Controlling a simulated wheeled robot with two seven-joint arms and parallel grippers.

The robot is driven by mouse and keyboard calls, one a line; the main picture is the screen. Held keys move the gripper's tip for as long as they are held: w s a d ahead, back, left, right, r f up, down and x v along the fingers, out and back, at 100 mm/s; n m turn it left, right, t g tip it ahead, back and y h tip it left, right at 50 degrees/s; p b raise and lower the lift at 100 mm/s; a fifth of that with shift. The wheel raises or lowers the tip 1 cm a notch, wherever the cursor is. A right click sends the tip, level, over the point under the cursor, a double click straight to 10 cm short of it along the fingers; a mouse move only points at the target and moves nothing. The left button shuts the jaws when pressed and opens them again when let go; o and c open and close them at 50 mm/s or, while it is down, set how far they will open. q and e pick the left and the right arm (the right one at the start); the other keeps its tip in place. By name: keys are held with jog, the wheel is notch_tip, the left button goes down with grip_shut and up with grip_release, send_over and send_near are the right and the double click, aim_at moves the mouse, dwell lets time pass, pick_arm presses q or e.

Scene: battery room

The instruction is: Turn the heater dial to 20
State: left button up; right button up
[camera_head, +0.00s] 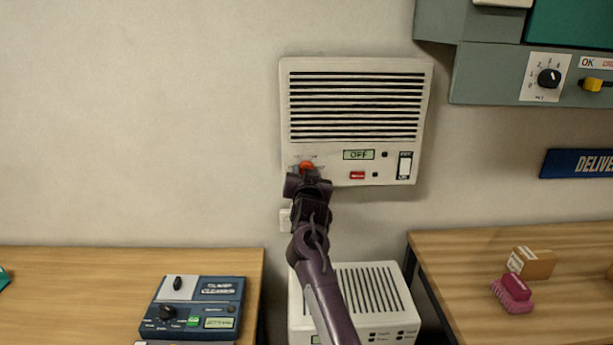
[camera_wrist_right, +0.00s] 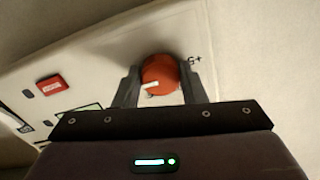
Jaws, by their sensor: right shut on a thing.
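The heater (camera_head: 355,120) is a white wall box with dark louvres. Its small display (camera_head: 358,154) reads OFF. The red-orange dial (camera_head: 306,166) is at its lower left, mostly hidden behind my right gripper (camera_head: 305,172). In the right wrist view the dial (camera_wrist_right: 160,75) sits between the two dark fingers, which are shut on it from both sides. A pale pointer mark shows on its lower left. A "+5" style marking shows beside the dial; the rest of the scale is hidden. My left gripper is not in view.
A red button (camera_head: 357,175) and a white rocker switch (camera_head: 404,165) are on the heater's lower right. A blue control box (camera_head: 190,308) is on the left table. A white vented unit (camera_head: 365,285) stands below. A grey panel (camera_head: 530,75) hangs upper right.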

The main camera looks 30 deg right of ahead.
jog(key=shift+f, duration=0.1)
jog(key=o, duration=1)
jog(key=b+v, duration=0.2)
jog(key=v, duration=0.6)
jog(key=shift+d, duration=0.1)
